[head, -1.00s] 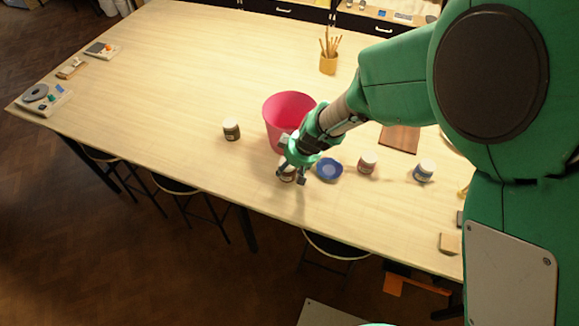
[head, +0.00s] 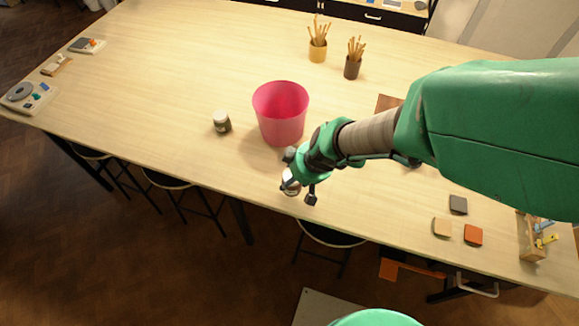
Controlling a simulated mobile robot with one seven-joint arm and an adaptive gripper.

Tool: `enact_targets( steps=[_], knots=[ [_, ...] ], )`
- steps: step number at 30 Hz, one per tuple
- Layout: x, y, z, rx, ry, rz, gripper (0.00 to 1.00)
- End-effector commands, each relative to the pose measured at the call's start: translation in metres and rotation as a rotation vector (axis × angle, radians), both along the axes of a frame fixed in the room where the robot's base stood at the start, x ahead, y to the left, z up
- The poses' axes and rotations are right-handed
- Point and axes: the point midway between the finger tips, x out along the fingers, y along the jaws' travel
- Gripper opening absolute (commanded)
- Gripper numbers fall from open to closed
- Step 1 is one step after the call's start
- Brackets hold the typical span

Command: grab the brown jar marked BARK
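My gripper (head: 299,192) is over the front edge of the table, in front of the pink bucket. A small jar with a pale lid (head: 291,188) sits between its fingers, which look closed on it. The fingers hide much of this jar, and its colour and label cannot be read. Another jar (head: 221,122), dark with a pale lid, stands upright on the table left of the bucket. Its label is too small to read. My arm covers the table area right of the bucket.
The pink bucket (head: 281,113) stands close behind my gripper. Pencil pots (head: 317,50) (head: 352,67) stand at the back. Tiles (head: 442,228) and a wooden box (head: 532,246) lie at the right. Scales (head: 27,97) are at the far left. The table's left middle is clear.

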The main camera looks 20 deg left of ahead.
Motion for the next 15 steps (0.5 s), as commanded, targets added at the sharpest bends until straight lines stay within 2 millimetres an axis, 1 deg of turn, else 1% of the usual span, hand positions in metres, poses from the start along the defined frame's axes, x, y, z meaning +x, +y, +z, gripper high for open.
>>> enact_targets(
  steps=[3, 7, 15],
  knots=[
    [-0.012, -0.010, 0.002, 0.000, -0.001, 0.000, 0.13],
    [-0.022, -0.018, 0.003, 0.000, -0.001, 0.000, 0.13],
    [-0.034, -0.027, 0.004, 0.000, -0.001, 0.000, 0.13]
  ],
)
